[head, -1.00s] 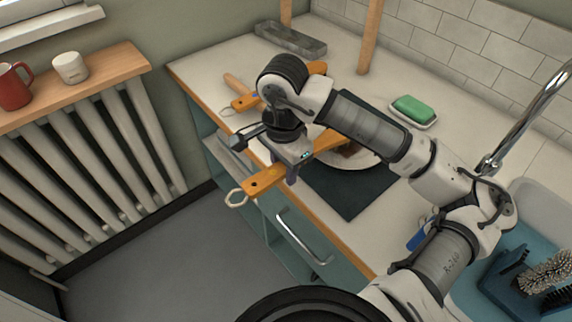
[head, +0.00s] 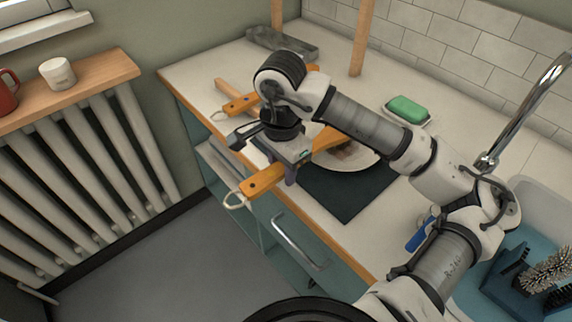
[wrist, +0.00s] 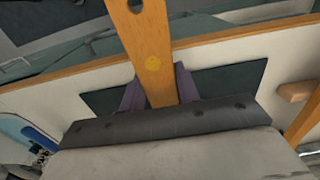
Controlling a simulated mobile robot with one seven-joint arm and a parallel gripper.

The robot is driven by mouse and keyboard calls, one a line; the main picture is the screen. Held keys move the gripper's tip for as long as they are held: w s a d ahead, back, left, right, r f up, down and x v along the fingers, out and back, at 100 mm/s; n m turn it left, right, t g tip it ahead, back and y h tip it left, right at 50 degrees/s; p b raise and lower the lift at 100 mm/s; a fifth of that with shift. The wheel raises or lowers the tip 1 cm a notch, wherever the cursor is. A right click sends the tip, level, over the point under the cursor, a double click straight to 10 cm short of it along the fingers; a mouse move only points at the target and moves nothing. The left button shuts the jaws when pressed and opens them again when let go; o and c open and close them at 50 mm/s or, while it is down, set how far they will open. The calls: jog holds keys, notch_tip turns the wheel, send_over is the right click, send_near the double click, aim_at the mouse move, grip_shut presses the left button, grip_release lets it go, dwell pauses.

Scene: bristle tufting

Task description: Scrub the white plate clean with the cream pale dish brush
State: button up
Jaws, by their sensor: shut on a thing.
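The handle points out over the counter's front edge and ends in a pale loop. Its other end reaches over the white plate (head: 366,161); its bristles are hidden, so I cannot tell their colour or whether they touch. The plate lies on a dark mat (head: 345,205) and bears a brown smear, partly covered by my arm and the brush.
A second orange-handled brush (head: 238,104) lies behind my gripper near a wooden rod. A green sponge (head: 407,109) sits on a dish behind the plate. A grey tray (head: 282,44) and wooden posts stand at the back. The sink with a tap (head: 520,110) is at right.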

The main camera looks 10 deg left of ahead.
jog(key=shift+s+a, duration=0.4)
jog(key=shift+s, duration=0.15)
jog(key=shift+w+d+f+b, duration=0.1)
jog(key=shift+w+d+b, duration=0.15)
jog(key=shift+w+b, duration=0.45)
jog(key=shift+w+d, duration=0.15)
jog(key=shift+w, duration=0.35)
jog(key=shift+s+a+b, duration=0.3)
jog(key=shift+s+a, duration=0.35)
jog(key=shift+s, duration=0.3)
